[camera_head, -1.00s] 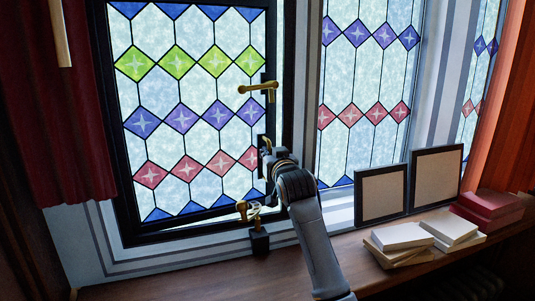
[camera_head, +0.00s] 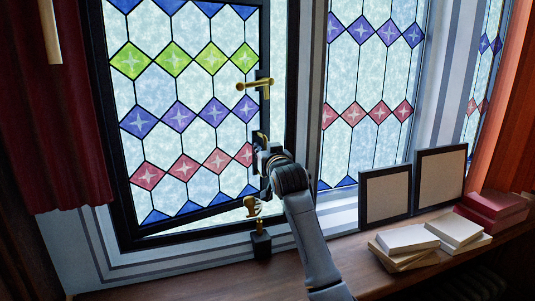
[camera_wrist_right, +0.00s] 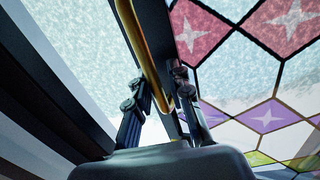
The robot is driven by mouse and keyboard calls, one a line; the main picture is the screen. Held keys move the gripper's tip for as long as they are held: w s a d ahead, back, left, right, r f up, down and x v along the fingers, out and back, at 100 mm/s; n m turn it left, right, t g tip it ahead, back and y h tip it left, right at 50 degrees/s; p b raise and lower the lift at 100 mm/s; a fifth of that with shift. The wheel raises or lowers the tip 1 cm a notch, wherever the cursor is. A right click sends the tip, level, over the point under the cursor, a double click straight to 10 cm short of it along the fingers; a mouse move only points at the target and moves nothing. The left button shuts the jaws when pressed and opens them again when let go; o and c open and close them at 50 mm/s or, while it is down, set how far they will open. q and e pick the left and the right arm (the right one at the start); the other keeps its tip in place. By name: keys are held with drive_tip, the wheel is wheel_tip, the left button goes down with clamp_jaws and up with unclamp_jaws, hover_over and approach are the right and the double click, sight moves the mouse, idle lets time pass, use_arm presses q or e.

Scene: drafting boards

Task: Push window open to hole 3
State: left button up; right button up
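The left stained-glass window (camera_head: 190,85) in its dark frame stands ajar, its lower edge slanting away from the sill frame. A brass latch handle (camera_head: 254,85) sits on its right edge. My right gripper (camera_head: 262,150) is at the lower right edge of this window. In the right wrist view a brass bar (camera_wrist_right: 143,40) runs between the fingers (camera_wrist_right: 160,88), which appear closed on it. Below, a brass stay piece (camera_head: 252,206) stands over a small black mount (camera_head: 261,243) on the sill. Its holes are too small to make out. My left gripper is not in view.
Two framed boards (camera_head: 386,194) (camera_head: 440,177) lean on the right. Pale books (camera_head: 407,240) and red boxes (camera_head: 493,208) lie on the wooden sill (camera_head: 190,282). A dark red curtain (camera_head: 60,140) hangs at the left, an orange one (camera_head: 508,110) at the right.

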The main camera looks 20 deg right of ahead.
drive_tip(key=s+a, duration=0.1)
drive_tip(key=s, duration=1.1)
drive_tip(key=shift+s, duration=0.2)
drive_tip(key=shift+a+r, duration=0.1)
